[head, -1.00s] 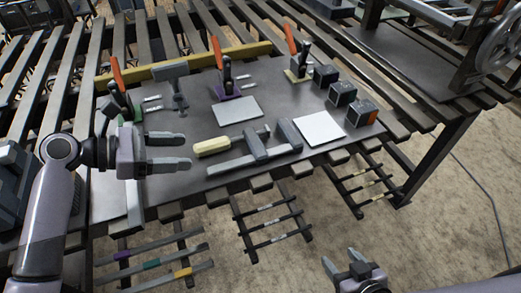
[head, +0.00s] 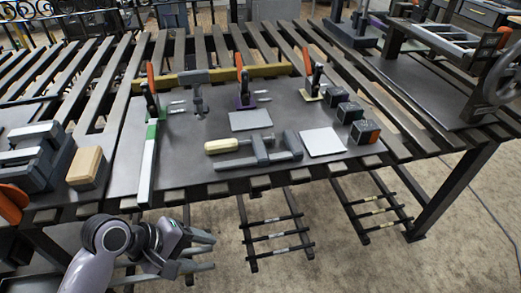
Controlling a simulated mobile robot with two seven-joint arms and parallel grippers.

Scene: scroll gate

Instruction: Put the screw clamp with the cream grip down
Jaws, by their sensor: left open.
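The screw clamp with the cream grip (head: 257,156) lies flat on the dark plate of the workbench. Its cream grip (head: 221,146) points left and its grey frame lies to the right. No gripper touches it. My left gripper (head: 209,252) is open and empty in front of the bench's near edge, apart from the clamp and nearer to me. My right gripper is out of view.
The dark plate (head: 185,150) also bears two pale square pads (head: 250,120) (head: 322,142), orange-handled clamps (head: 152,88), another grey clamp (head: 196,88) and dark blocks (head: 364,132). A green-and-white bar (head: 148,165) lies left. A wooden block (head: 87,166) sits further left.

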